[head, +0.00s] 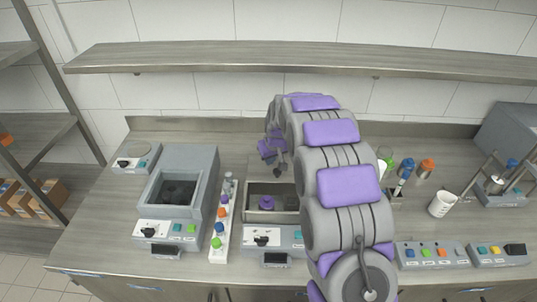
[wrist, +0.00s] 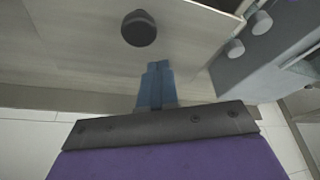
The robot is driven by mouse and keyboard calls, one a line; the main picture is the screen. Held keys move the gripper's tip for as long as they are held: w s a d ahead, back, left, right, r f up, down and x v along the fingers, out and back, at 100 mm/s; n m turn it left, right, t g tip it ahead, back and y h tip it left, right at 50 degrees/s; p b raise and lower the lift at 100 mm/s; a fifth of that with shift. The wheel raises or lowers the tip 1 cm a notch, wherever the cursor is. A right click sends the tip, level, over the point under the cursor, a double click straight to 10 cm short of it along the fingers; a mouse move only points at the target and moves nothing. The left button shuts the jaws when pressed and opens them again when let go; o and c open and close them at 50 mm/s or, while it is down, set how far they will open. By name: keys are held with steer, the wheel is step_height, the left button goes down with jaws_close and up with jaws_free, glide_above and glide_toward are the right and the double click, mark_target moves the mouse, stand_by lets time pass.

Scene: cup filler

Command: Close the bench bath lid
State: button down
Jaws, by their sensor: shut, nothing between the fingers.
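The bench bath (head: 285,236) stands in the middle of the bench, its basin open with a purple piece inside. A pale panel with a dark round knob (wrist: 138,28) fills the upper wrist view; it looks like the bath's raised lid. My gripper (head: 279,169) is behind the basin in the head view, partly hidden by my arm. In the wrist view its blue fingers (wrist: 157,68) are shut together and empty. They point at the panel just below the knob; whether they touch it I cannot tell. My arm hides the bath's right side.
A larger grey open-topped unit (head: 205,165) stands left of the bath, with a white rack of coloured-cap bottles (head: 222,220) between them. A white cup (head: 441,204) and button boxes (head: 432,254) are to the right. A shelf (head: 300,58) runs above the bench.

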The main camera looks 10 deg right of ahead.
steer(key=shift+s+d+f, duration=0.1)
steer(key=shift+s+d, duration=0.15)
steer(key=shift+s, duration=0.2)
steer(key=shift+s+d, duration=0.25)
steer(key=shift+d, duration=0.5)
steer(key=shift+s+a, duration=0.3)
steer(key=shift+a, duration=0.2)
steer(key=s+a, duration=0.2)
steer(key=s, duration=1)
steer(key=shift+f+p, duration=0.15)
steer(key=shift+p, duration=0.15)
steer(key=shift+s+a+f, duration=0.1)
steer(key=shift+a, duration=0.05)
